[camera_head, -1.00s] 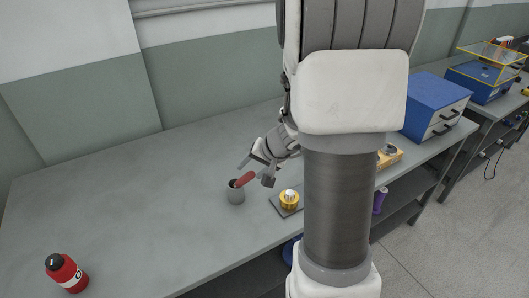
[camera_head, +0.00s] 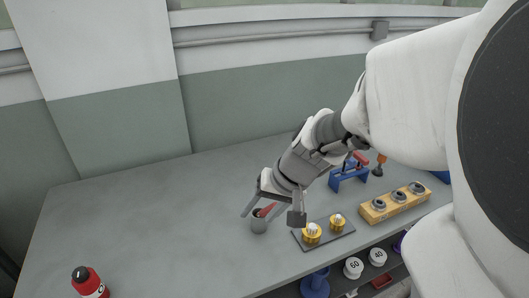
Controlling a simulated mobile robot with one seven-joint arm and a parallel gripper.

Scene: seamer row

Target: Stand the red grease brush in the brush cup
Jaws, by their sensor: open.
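The red grease brush (camera_head: 267,210) stands tilted in the grey brush cup (camera_head: 259,225), its red handle leaning to the right above the rim. The cup stands upright on the grey bench. My gripper (camera_head: 270,217) is open, its fingers apart on either side of the cup and handle in the picture. Whether a finger touches the handle cannot be told. The lower part of the brush is hidden inside the cup.
A dark plate (camera_head: 324,236) with yellow pieces lies right of the cup. A wooden block (camera_head: 395,205) with metal rings and a blue rack (camera_head: 348,178) are farther right.

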